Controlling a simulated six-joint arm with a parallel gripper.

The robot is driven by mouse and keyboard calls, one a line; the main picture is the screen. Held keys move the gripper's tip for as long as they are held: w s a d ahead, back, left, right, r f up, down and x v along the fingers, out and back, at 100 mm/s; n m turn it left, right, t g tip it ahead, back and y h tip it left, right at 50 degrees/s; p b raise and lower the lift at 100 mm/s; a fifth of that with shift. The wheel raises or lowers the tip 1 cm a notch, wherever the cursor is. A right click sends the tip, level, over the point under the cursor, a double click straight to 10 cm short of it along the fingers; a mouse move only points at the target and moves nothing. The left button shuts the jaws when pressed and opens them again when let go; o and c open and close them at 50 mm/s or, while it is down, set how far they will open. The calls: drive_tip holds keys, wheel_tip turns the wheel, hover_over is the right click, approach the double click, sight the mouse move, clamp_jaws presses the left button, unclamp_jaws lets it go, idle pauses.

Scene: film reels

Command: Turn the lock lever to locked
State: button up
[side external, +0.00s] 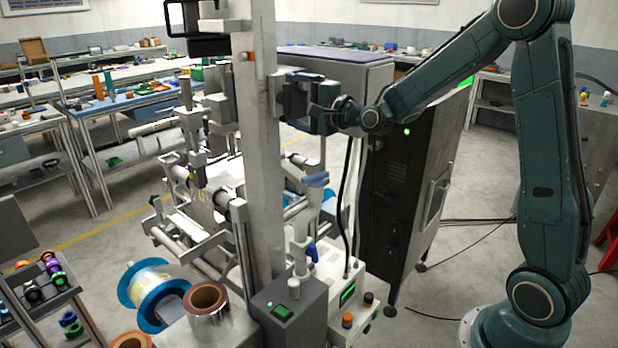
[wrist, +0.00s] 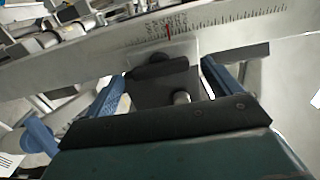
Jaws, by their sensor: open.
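My gripper (wrist: 164,72) is open in the wrist view, with one blue finger on each side of a dark block (wrist: 150,92). A dark rounded lever-like piece (wrist: 160,67) lies across the far end of this block, between the fingertips. It may be the lock lever; its lock position cannot be read. A short pale pin (wrist: 181,97) stands nearer on the block. I cannot tell whether the fingers touch anything. In the side view my gripper (side external: 293,95) is at the upright metal column (side external: 263,150), at a dark fitting on its right side, which partly hides the fingers.
A ruler scale with a red mark (wrist: 168,30) runs along the column in the wrist view. A dark cabinet (side external: 405,190) stands behind my forearm. Film reels (side external: 155,290) lie lower left.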

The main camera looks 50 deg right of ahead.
drive_tip(key=s, duration=1.2)
drive_tip(key=shift+s, duration=0.15)
drive_tip(key=s+a+f+n+g+y, duration=0.3)
drive_tip(key=s+a+n+g, duration=0.45)
drive_tip(key=a+n, duration=0.4)
drive_tip(key=s+d+f+n+g+h, duration=0.1)
drive_tip(key=s+n+g, duration=0.1)
drive_tip(key=s, duration=0.6)
drive_tip(key=s+d+f+n+g+h, duration=0.1)
drive_tip(key=s+n+g+h, duration=0.1)
drive_tip(key=s, duration=0.7)
drive_tip(key=n+g, duration=0.1)
drive_tip(key=n, duration=0.1)
drive_tip(key=shift+s+n, duration=0.2)
drive_tip(key=shift+n, duration=0.15)
